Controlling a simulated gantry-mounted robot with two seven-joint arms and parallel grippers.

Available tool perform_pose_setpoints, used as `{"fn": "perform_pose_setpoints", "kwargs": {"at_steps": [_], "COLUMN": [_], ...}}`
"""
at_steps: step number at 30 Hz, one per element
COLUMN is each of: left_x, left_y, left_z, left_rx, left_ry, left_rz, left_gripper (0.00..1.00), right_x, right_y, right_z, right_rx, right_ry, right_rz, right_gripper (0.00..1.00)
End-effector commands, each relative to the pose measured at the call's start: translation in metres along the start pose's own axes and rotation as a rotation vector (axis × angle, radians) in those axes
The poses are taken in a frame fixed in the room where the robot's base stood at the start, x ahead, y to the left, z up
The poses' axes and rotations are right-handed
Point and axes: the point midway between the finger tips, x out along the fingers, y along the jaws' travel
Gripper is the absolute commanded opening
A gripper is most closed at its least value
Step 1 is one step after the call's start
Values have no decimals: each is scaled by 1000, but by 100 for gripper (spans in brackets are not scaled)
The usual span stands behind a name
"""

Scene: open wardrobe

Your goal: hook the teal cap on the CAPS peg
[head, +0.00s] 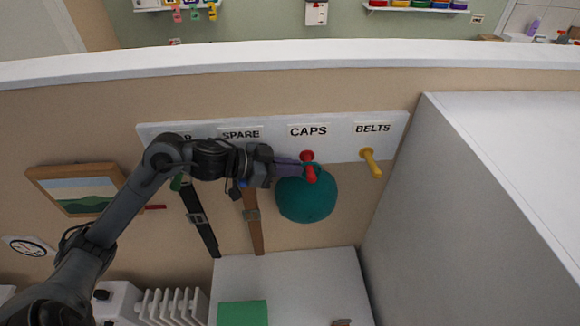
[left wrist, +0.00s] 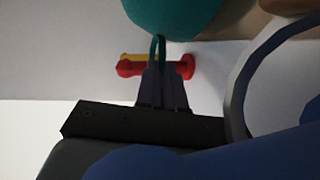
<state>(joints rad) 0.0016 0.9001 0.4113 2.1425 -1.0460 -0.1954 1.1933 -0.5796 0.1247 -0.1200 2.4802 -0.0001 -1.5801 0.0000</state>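The teal cap (head: 307,203) hangs at the red peg (head: 308,157) below the CAPS label (head: 308,131). My left gripper (head: 298,170) reaches in from the left beside the peg. In the left wrist view its fingers (left wrist: 161,88) are close together on a thin loop (left wrist: 158,48) of the teal cap (left wrist: 175,12). The red peg (left wrist: 182,68) lies behind the loop and fingertips there. The fingers hide part of the peg, so I cannot tell whether the loop is around it or only beside it. My right gripper is not in view.
A yellow peg (head: 371,163) under BELTS is to the right. A brown belt (head: 252,220) and a black belt (head: 200,220) hang to the left, near my arm. A white cabinet side (head: 450,210) stands at the right. A green box (head: 242,314) is below.

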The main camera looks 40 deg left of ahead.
Motion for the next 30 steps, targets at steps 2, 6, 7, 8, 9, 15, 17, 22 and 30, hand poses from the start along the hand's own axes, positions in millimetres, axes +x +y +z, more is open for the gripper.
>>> {"fn": "perform_pose_setpoints", "kwargs": {"at_steps": [2,6,7,8,9,15,17,22,30], "left_x": [0,0,0,0,0,-1,-3,-16,-55], "left_y": [0,0,0,0,0,0,0,0,0], "left_z": [0,0,0,0,0,0,1,1,2], "left_rx": [0,0,0,0,0,0,0,2,2], "left_ry": [1,1,0,0,0,0,-1,0,-1], "left_rz": [0,0,0,0,0,0,0,0,-2], "left_gripper": [19,37,37,37,37,37,37,37,37], "right_x": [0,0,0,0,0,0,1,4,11], "right_y": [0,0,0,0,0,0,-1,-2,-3], "right_z": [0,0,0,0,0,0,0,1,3], "right_rx": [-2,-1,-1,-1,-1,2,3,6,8], "right_ry": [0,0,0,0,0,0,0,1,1], "right_rz": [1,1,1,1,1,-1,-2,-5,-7], "right_gripper": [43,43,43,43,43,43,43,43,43]}}
